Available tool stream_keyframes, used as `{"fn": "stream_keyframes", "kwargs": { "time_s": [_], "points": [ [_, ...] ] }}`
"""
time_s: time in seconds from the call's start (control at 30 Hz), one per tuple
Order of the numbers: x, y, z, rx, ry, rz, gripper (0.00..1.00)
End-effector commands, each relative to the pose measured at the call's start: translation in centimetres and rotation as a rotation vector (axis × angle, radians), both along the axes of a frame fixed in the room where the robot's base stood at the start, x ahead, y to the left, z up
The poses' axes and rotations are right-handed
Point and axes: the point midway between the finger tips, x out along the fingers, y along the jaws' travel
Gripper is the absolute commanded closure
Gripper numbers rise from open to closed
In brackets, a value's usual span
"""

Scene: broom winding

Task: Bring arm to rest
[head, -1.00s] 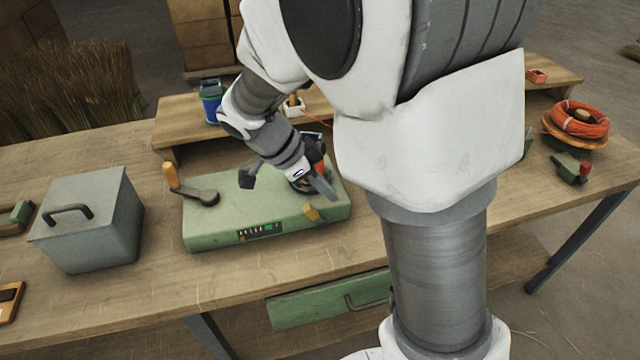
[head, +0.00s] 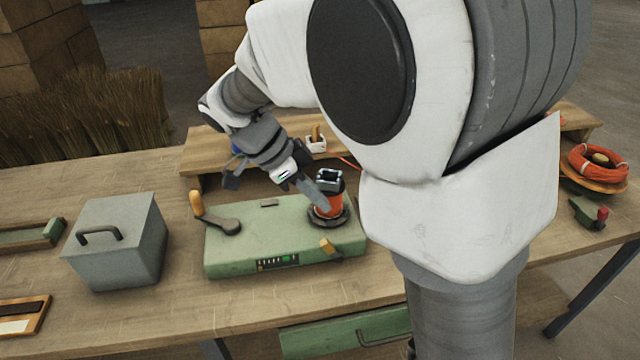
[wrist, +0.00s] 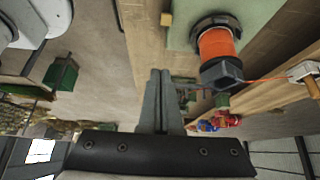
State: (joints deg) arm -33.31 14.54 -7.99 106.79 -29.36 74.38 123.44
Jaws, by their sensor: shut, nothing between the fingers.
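My gripper (wrist: 160,78) shows in the wrist view with its two grey fingers together and nothing between them. In the head view my gripper (head: 316,194) is above the green machine (head: 240,245), just left of an orange spool (head: 327,208) with a dark cap. The spool stands upright on the right part of the machine. In the wrist view the orange spool (wrist: 216,45) is apart from the fingers, to their right. An orange line runs from near its dark end to the right. My arm is bent and hides part of the bench.
A grey lidded box (head: 115,245) stands left of the machine. The machine has a crank with an orange handle (head: 196,204). A raised wooden shelf (head: 200,155) is behind. An orange coil (head: 598,163) lies at the right. Bristle bundles (head: 85,115) stand behind the bench.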

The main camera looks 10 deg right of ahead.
Motion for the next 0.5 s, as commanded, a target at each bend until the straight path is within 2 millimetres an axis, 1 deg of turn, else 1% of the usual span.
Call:
{"fn": "stream_keyframes", "kwargs": {
  "time_s": [0.33, 0.43, 0.5],
  "points": [
    [0.0, -0.1, 0.0, 0.002, 0.001, 0.002, 1.00],
    [-0.4, -0.5, 0.8, 0.022, 0.016, 0.028, 1.00],
    [-1.0, -1.1, 1.8, 0.055, 0.039, 0.071, 1.00]
  ]
}}
